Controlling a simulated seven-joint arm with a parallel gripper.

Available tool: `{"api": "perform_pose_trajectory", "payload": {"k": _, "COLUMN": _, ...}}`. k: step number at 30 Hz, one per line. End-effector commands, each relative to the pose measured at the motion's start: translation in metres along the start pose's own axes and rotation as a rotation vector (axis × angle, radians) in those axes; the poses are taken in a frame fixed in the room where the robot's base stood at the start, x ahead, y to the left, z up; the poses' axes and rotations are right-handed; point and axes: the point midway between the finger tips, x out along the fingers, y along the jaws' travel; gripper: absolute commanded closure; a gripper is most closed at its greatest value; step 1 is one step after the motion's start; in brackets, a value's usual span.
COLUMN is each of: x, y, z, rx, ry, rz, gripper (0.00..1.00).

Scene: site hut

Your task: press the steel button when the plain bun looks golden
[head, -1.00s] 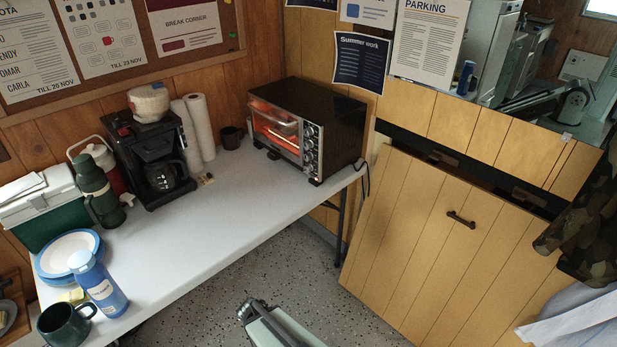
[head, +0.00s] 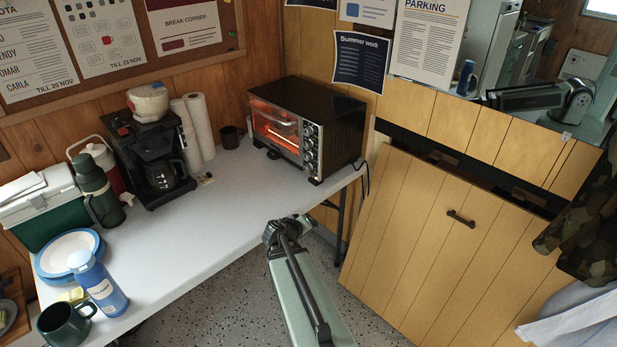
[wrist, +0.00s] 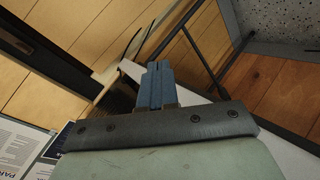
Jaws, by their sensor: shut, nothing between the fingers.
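The toaster oven (head: 330,104) stands at the far right end of the white table, its window (head: 275,128) glowing orange. A pale shape shows inside, but I cannot make out the plain bun or its colour. Several round silver controls (head: 311,146) run down the oven's right front panel; I cannot single out the steel button. My arm reaches up from the bottom of the head view, its end low in front of the table edge, short of the oven. In the wrist view my gripper (wrist: 157,68) has its blue fingers together, empty. The oven is not clear there.
The table (head: 215,235) is bare in the middle. A blue bottle (head: 98,285) and green mug (head: 65,322) are at left. A wooden panel (head: 440,230) bounds the right.

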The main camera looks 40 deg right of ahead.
Motion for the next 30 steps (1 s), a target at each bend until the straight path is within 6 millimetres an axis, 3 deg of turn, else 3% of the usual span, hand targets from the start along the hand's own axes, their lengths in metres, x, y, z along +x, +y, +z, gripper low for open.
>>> {"api": "perform_pose_trajectory", "payload": {"k": 3, "x": 0.004, "y": 0.026, "z": -0.022, "rx": 0.008, "ry": 0.053, "rz": 0.039, "gripper": 1.0}}
{"api": "perform_pose_trajectory", "payload": {"k": 7, "x": 0.007, "y": 0.043, "z": -0.052, "rx": -0.035, "ry": 0.129, "rz": 0.051, "gripper": 1.0}}
{"api": "perform_pose_trajectory", "payload": {"k": 15, "x": 0.004, "y": 0.013, "z": -0.11, "rx": -0.26, "ry": 0.305, "rz": -0.029, "gripper": 1.0}}
{"api": "perform_pose_trajectory", "payload": {"k": 21, "x": -0.002, "y": -0.009, "z": -0.142, "rx": -0.4, "ry": 0.422, "rz": -0.063, "gripper": 1.0}}
{"api": "perform_pose_trajectory", "payload": {"k": 30, "x": -0.008, "y": -0.021, "z": -0.16, "rx": -0.479, "ry": 0.497, "rz": -0.072, "gripper": 1.0}}
